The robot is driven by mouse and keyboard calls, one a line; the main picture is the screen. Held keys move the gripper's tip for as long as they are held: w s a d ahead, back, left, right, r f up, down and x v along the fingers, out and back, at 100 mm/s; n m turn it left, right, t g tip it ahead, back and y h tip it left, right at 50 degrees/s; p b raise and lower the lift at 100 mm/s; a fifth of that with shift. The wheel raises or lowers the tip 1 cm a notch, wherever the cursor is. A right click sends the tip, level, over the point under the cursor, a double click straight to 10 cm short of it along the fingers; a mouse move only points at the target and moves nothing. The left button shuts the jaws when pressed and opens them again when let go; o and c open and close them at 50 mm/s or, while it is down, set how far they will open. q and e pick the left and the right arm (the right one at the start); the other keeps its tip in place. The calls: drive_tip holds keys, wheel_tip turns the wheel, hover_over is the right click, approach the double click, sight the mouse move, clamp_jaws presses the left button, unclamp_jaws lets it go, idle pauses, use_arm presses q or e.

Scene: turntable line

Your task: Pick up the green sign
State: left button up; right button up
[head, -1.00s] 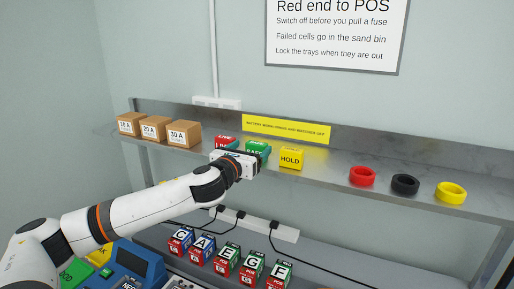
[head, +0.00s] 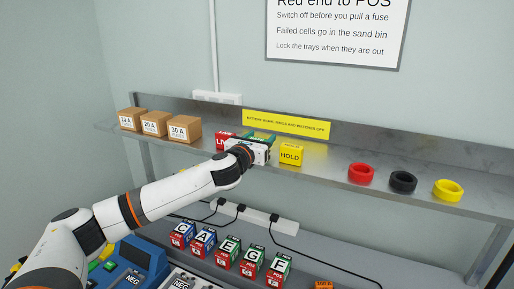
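The green sign (head: 263,137) stands on the grey wall shelf, between a red sign (head: 222,142) and the yellow HOLD sign (head: 291,154). Only its upper part shows. My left gripper (head: 247,147) is right in front of it and hides its lower front. The gripper points away from me, so its fingers are hidden, and I cannot tell whether they touch the sign. My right gripper is not in view.
Three brown fuse boxes (head: 155,124) stand at the shelf's left. Red (head: 361,174), black (head: 403,182) and yellow (head: 447,190) rings lie at its right. Several lettered battery cells (head: 227,251) stand below. The shelf (head: 325,172) is bare between the HOLD sign and the red ring.

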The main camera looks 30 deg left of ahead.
use_arm(q)
drive_tip(key=shift+c, duration=1.4)
drive_tip(key=shift+r, duration=0.1)
